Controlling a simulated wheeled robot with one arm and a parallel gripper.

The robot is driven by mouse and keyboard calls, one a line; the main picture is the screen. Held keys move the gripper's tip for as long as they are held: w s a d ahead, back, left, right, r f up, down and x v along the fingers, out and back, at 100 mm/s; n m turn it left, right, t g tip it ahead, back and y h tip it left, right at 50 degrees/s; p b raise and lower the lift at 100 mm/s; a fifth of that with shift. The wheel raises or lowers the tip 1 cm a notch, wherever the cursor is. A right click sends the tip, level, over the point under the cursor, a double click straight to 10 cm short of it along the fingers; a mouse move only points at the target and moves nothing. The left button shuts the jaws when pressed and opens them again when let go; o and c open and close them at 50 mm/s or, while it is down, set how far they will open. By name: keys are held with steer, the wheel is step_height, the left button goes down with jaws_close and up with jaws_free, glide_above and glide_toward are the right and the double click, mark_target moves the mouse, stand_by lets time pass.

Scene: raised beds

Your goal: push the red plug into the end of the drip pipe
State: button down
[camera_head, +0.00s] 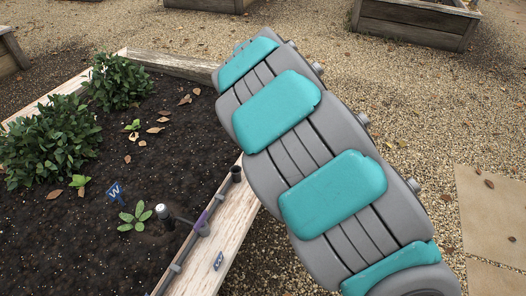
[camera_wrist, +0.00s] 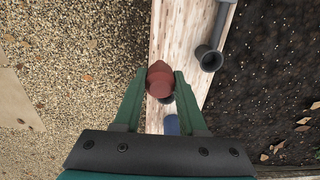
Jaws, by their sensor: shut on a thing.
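The red plug (camera_wrist: 160,80) is between the green fingertips of my gripper (camera_wrist: 160,84) in the wrist view. My gripper is shut on it, above the wooden edge of the bed. The grey drip pipe (camera_wrist: 221,20) runs along that edge, and its dark open end (camera_wrist: 210,61) is to the right of the plug and a little higher in the picture. The plug and the pipe end are apart. In the head view the drip pipe (camera_head: 184,255) lies along the bed's near edge. My arm hides the gripper and plug there.
The wooden bed edge (camera_head: 236,215) borders dark soil (camera_head: 75,240) with bushes (camera_head: 55,140), a seedling (camera_head: 134,217) and a blue W tag (camera_head: 115,192). A grey-capped post (camera_head: 162,213) stands near the pipe. Gravel (camera_wrist: 75,60) lies outside the bed.

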steer(key=s+r, duration=0.4)
steer(key=s, duration=0.4)
steer(key=shift+s+a, duration=0.2)
steer(key=shift+a, duration=0.15)
stand_by(0.4)
steer(key=shift+r, duration=0.15)
steer(key=w+a+r+p, duration=0.2)
steer(key=w+a+p, duration=0.2)
steer(key=w+a, duration=0.3)
steer(key=shift+w+r, duration=0.25)
steer(key=shift+w, duration=1.25)
stand_by(0.4)
steer(key=shift+f+b, duration=1)
steer(key=shift+f, duration=1.55)
steer(key=shift+f+b, duration=0.55)
steer(key=shift+f, duration=0.7)
